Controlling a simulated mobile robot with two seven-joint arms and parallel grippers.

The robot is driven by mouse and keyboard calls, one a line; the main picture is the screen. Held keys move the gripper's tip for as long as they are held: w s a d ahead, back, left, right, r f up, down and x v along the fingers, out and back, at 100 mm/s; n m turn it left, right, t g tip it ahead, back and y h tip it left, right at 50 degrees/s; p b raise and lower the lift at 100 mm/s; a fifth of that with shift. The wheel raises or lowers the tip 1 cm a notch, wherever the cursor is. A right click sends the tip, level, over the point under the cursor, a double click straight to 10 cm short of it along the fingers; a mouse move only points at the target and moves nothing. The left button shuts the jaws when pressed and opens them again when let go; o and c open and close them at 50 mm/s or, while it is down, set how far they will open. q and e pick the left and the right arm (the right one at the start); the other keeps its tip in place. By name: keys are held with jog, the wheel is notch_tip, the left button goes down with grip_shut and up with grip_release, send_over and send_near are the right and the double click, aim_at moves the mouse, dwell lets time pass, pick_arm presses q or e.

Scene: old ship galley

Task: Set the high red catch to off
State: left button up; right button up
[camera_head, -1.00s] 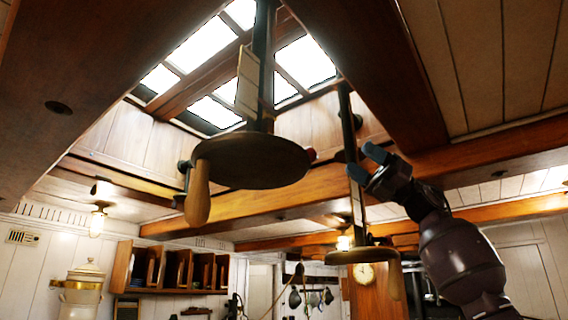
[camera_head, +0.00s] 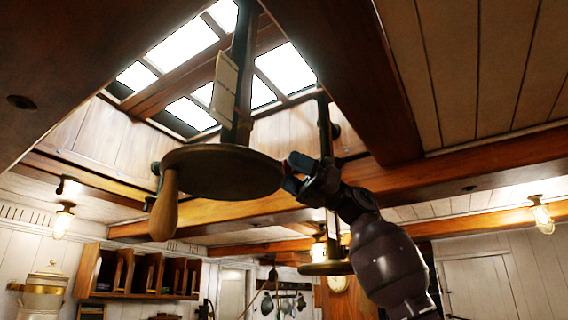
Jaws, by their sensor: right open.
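In the head view a round wooden disc (camera_head: 215,172) hangs on a dark upright post (camera_head: 241,75) below the skylight, with a wooden handle (camera_head: 165,208) hanging from its left side. My right gripper (camera_head: 294,173) is open at the disc's right edge, its blue fingertips close to the rim; I cannot tell whether they touch. The red catch does not show now; the fingers cover the spot on the right rim where a small red knob showed earlier. My left gripper is not in view.
A second, farther disc (camera_head: 325,268) hangs on another post (camera_head: 325,125) behind my right arm. Heavy wooden beams (camera_head: 450,170) cross the ceiling. Wall lamps (camera_head: 541,215), a wooden rack (camera_head: 138,272) and hanging pans (camera_head: 284,304) are farther back.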

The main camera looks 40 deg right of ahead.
jog(key=shift+x, duration=0.9)
jog(key=shift+d, duration=0.1)
grip_shut()
